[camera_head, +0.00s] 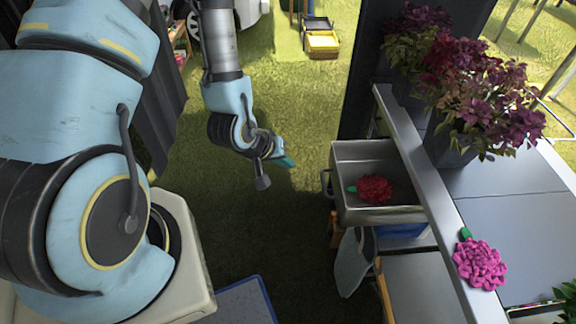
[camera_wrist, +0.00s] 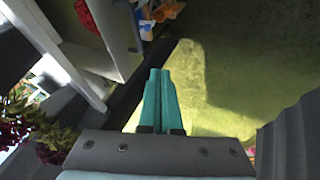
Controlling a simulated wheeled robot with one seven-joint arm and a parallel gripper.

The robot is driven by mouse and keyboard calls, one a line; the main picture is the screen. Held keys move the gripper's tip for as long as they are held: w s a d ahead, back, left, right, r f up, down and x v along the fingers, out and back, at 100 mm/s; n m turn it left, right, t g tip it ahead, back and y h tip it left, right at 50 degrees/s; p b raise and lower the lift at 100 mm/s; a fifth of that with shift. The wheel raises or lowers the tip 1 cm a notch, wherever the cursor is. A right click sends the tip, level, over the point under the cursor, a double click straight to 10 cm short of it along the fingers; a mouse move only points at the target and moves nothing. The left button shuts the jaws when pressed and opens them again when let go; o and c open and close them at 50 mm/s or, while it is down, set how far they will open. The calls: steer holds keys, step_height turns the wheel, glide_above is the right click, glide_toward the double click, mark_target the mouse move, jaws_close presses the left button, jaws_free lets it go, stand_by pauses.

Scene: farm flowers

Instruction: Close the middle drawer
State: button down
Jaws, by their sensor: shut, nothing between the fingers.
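A grey metal drawer (camera_head: 365,152) stands pulled out to the left from under the counter in the head view. A red flower with a green leaf (camera_head: 375,189) lies in it. The drawer's handle (camera_head: 327,184) is on its left end. My gripper (camera_head: 287,163) is left of the drawer, apart from it, over the grass. In the wrist view the teal fingers of my gripper (camera_wrist: 160,76) are together with nothing between them. The drawer (camera_wrist: 122,35) shows at upper left there, partly cut off. Whether other drawers lie above or below it is hidden.
The counter (camera_head: 505,215) carries potted purple flowers (camera_head: 470,85) and a loose pink flower (camera_head: 480,264). A grey-blue cloth-like thing (camera_head: 354,262) hangs below the drawer. Open grass (camera_head: 265,210) lies between my base and the drawer. A yellow crate (camera_head: 321,42) stands far back.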

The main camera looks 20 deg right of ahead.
steer(key=d+f+b, duration=0.8)
steer(key=b, duration=0.3)
steer(key=shift+d+f+b, duration=0.2)
steer(key=shift+b, duration=0.1)
stand_by(0.4)
steer(key=b, duration=0.1)
glide_above(384, 184)
stand_by(0.7)
stand_by(0.4)
